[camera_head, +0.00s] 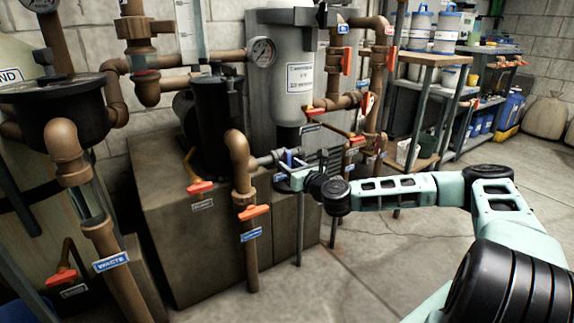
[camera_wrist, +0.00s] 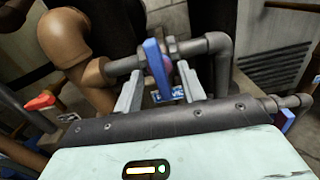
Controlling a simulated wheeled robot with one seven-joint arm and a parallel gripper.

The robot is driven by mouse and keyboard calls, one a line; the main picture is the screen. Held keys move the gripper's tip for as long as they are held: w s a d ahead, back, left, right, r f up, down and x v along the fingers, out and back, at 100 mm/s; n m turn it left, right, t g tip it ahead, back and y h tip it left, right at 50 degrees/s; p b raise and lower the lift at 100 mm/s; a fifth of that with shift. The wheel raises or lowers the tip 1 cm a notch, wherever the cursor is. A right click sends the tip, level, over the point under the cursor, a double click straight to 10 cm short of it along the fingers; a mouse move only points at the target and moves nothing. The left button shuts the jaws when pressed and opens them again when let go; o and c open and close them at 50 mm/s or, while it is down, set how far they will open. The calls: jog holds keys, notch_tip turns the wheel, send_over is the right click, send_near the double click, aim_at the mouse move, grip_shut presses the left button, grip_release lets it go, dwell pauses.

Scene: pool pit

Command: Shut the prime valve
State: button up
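A small valve with a blue lever (camera_wrist: 156,66) sits on a grey pipe (camera_wrist: 200,46) in the wrist view; I take it for the prime valve, though no label reading so is legible. The lever appears to stand across the pipe. In the head view the blue lever (camera_head: 289,158) is small, beside the pump's grey pipework. My gripper (camera_wrist: 160,88) is open, with one finger on each side of the lever's lower end. Whether a finger touches it I cannot tell. In the head view my gripper (camera_head: 284,177) is partly hidden among the pipes. A blue label (camera_wrist: 168,96) shows behind the lever, unreadable.
A brown elbow pipe (camera_wrist: 70,40) is close on the left. A second blue handle (camera_wrist: 284,120) is at lower right. Several orange-handled valves (camera_head: 253,211) surround the pump, and a grey heater tank (camera_head: 290,75) stands behind. Open floor (camera_head: 385,275) lies at front right.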

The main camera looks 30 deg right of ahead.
jog(key=s, duration=0.7)
jog(key=shift+p, duration=0.3)
jog(key=shift+d, duration=0.1)
